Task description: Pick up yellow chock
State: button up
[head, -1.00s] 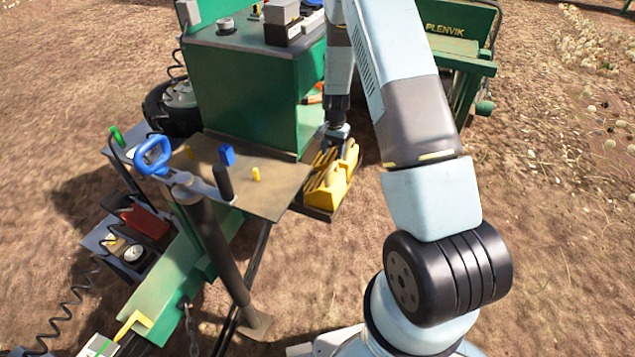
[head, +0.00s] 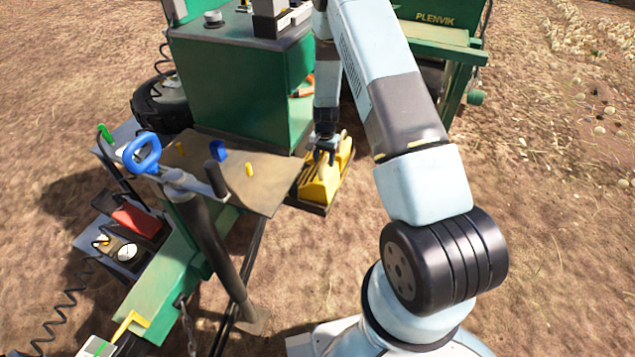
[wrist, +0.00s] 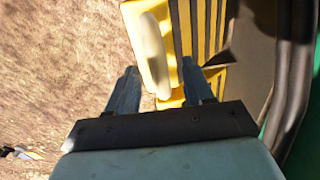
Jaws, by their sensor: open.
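The yellow chock (head: 322,185) sits on a small dark shelf (head: 308,206) at the side of the green machine, right of the brown tabletop. My gripper (head: 325,157) points down at the far part of the chock. In the wrist view the chock (wrist: 213,40) shows ribs and a pale raised bar (wrist: 154,52), perhaps its handle. My gripper (wrist: 163,78) is open there, its two fingers apart on either side of the bar's near end. I cannot tell how far above the chock the fingertips are.
The brown tabletop (head: 235,185) bears a blue block (head: 218,155) and small yellow pegs. A dark post with a blue ring handle (head: 141,152) stands in front of it. The green cabinet (head: 240,95) rises behind. Open ground lies right of the shelf.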

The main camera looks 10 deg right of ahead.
grip_shut()
jog(key=shift+w+r, duration=0.1)
dwell(1.2)
